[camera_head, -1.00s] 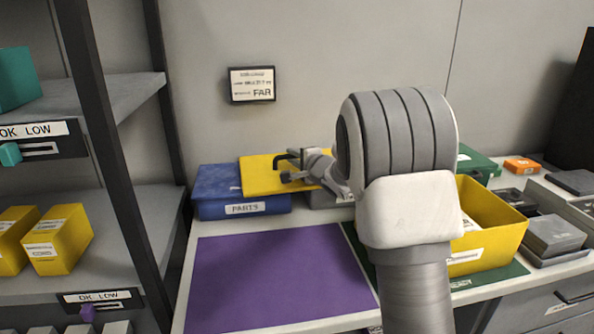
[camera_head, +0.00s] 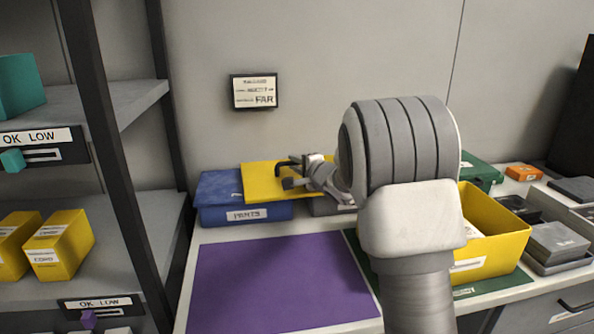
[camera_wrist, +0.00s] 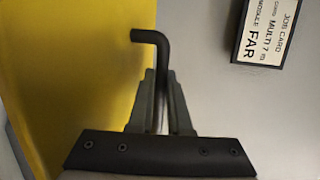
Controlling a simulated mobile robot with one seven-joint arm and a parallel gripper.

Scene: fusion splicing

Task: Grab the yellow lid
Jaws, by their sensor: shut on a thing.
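The yellow lid (camera_head: 262,181) is a flat panel at the back of the table, overlapping the right part of the blue bin labelled PARTS (camera_head: 245,214). Its black bent handle (camera_head: 283,164) shows at its right side. My gripper (camera_head: 290,175) reaches in from the right at the handle. In the wrist view the lid (camera_wrist: 85,70) fills the left side, and the black handle (camera_wrist: 150,38) rises between the fingers of my gripper (camera_wrist: 160,85). The fingers are shut on the handle. My arm hides what lies right of the lid.
A yellow bin (camera_head: 490,245) stands right of my arm. A purple mat (camera_head: 275,285) lies clear in front. A job card sign (camera_head: 254,91) hangs on the wall; it also shows in the wrist view (camera_wrist: 268,32). A shelf rack (camera_head: 115,200) stands at left.

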